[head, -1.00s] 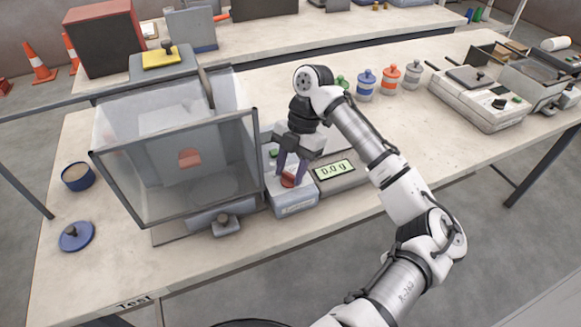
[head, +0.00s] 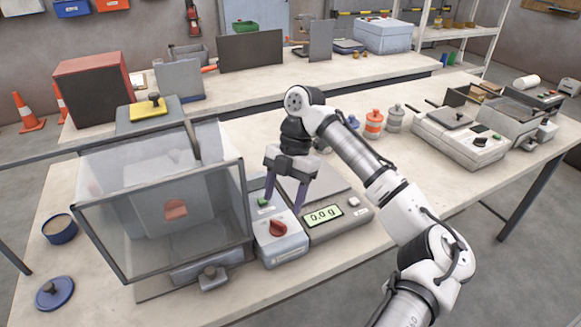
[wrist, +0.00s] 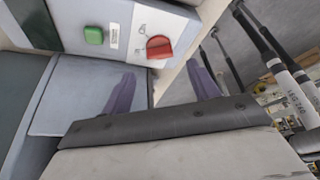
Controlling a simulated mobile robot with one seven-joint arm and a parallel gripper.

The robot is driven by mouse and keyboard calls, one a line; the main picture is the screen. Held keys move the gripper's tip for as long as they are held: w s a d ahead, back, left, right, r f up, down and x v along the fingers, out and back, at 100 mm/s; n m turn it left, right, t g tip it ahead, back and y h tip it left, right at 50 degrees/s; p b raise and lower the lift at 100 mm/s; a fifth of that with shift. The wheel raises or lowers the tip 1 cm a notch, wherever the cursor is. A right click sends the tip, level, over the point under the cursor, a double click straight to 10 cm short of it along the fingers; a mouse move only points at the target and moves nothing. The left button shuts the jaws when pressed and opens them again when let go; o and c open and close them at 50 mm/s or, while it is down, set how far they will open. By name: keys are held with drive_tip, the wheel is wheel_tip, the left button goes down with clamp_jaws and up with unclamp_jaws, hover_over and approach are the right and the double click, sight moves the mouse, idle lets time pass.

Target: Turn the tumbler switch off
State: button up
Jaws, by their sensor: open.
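The red rotary switch (head: 278,228) is on the sloped front of a small grey-blue control box, with a green button (head: 263,202) behind it. Both show in the wrist view, the red switch (wrist: 159,47) at top centre and the green button (wrist: 93,35) to its left. The switch's grip lies at a slant; its small dial marks are too small to read. My gripper (head: 284,208) is open and empty, its two purple fingers above and behind the switch, apart from it. The fingertips (wrist: 160,76) also show in the wrist view.
A scale with display (head: 323,215) reading 0.0 g stands directly right of the box. A clear-walled enclosure (head: 160,225) stands close on the left. Coloured bottles (head: 374,122) and a grey machine (head: 458,138) are further right. Bare table lies in front of the scale.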

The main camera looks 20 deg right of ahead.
drive_tip(key=v, duration=0.8)
drive_tip(key=shift+d+r, duration=0.1)
